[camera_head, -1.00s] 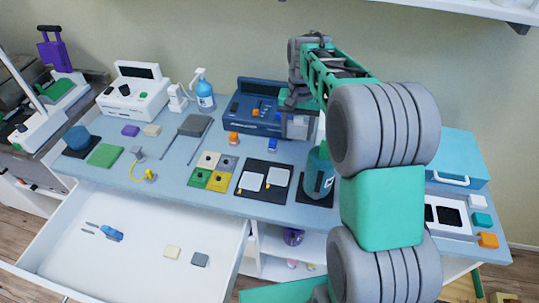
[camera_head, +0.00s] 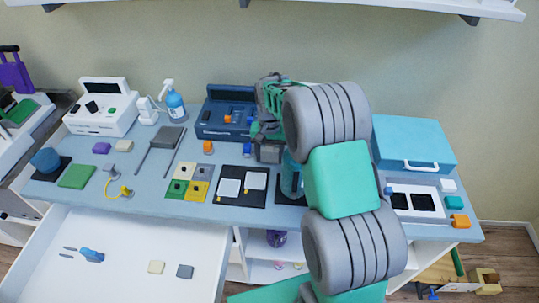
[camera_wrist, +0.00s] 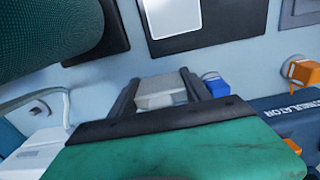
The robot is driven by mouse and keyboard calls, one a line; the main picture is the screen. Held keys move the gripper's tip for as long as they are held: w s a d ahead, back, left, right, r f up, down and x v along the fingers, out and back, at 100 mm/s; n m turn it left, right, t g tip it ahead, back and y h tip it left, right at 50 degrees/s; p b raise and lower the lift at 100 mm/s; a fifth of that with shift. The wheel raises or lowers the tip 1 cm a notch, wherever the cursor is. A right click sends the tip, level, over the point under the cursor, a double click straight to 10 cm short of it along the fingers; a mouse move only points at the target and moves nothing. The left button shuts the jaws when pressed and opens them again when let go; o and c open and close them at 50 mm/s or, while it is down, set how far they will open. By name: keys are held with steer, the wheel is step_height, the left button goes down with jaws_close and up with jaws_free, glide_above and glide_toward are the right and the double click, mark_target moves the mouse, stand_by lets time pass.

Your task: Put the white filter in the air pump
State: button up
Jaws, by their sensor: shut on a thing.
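My gripper (camera_wrist: 161,92) is shut on a pale grey-white block (camera_wrist: 163,99), which looks like the white filter. It shows between the two dark fingers in the wrist view. In the head view my gripper (camera_head: 268,153) hangs over the table, in front of the right end of the dark blue stimulator (camera_head: 222,131). A white box (camera_wrist: 32,152) with a grey hose stands at the lower left of the wrist view. It may be the air pump, but I cannot tell for sure. My arm hides most of that area in the head view.
A teal cylinder (camera_head: 291,178) on a dark mat stands close to my gripper. A small blue block (camera_wrist: 217,87) and an orange block (camera_wrist: 303,71) lie near the stimulator. A dark board (camera_head: 240,186) with white pads lies in front. The open drawer (camera_head: 120,240) juts out front left.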

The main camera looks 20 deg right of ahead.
steer(key=o, duration=1.3)
